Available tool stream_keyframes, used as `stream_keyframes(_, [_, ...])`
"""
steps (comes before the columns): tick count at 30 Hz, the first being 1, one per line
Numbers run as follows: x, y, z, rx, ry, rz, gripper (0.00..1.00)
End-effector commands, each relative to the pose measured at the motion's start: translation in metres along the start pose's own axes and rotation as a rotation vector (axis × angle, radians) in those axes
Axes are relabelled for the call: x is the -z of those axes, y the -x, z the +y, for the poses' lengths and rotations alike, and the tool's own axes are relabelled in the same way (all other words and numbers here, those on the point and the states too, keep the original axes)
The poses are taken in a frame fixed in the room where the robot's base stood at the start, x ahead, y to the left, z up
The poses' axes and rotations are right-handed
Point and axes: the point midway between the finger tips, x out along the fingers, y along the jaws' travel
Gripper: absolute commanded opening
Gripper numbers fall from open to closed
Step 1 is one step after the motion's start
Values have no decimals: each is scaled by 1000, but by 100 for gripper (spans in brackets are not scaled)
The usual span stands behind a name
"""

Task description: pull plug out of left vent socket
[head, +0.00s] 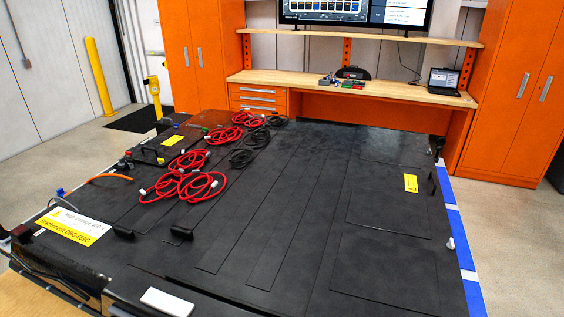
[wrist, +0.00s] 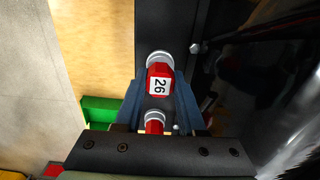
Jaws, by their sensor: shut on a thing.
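In the wrist view a red plug (wrist: 160,79) with a white label reading "26" sits at a grey ring-shaped socket (wrist: 158,57) on a dark panel. My gripper (wrist: 160,88) has its two blue fingers on either side of this plug and is shut on it. The plug's end and how deep it sits in the socket are hidden. A second red piece (wrist: 154,127) with a grey ring shows nearer the palm, partly hidden by it. I cannot tell which socket is the left one. The gripper does not show in the head view.
A black battery pack (head: 290,200) fills the middle of the head view, with coiled red cables (head: 185,187) on its left. An orange workbench (head: 350,88) stands behind. In the wrist view a green block (wrist: 100,112) lies left of the fingers and a bolt (wrist: 197,47) at right.

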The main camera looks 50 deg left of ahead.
Motion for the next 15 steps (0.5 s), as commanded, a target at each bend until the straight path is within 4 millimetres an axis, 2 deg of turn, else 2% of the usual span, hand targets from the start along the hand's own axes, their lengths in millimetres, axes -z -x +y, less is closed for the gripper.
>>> stream_keyframes(15, [0, 22, 0, 0, 0, 0, 0])
